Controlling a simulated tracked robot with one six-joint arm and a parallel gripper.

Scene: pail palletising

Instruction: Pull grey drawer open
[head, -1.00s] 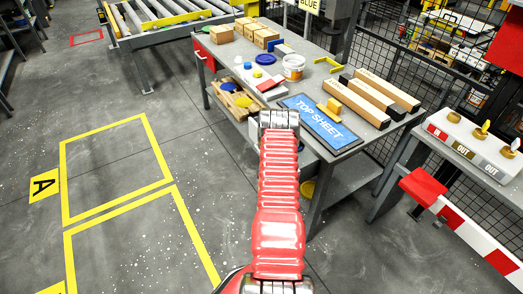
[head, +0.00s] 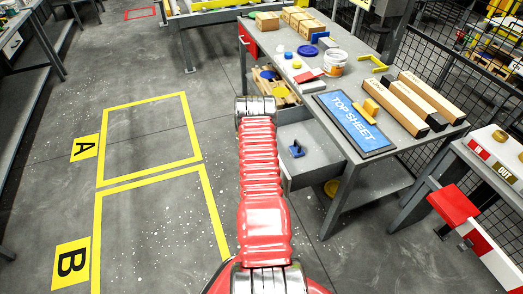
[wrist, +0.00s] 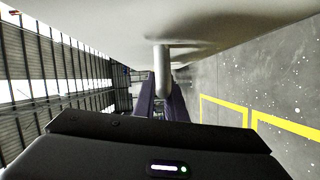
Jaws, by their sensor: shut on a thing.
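The grey drawer (head: 318,138) stands pulled out from under the workbench top, to the right of my red arm in the head view. A small blue item (head: 296,150) lies inside it. In the wrist view my gripper (wrist: 163,98) has its dark fingers shut on the drawer's round grey handle (wrist: 161,57). A pale surface fills the top of that view beside the handle. In the head view my gripper and the handle are hidden behind my arm.
The workbench (head: 404,140) carries a blue top-sheet board (head: 352,124), long cartons, small boxes and a white tub (head: 334,62). A lower shelf (head: 372,187) lies beneath. Yellow-marked floor bays (head: 150,130) at left are clear. A red-and-white barrier (head: 492,252) stands at right.

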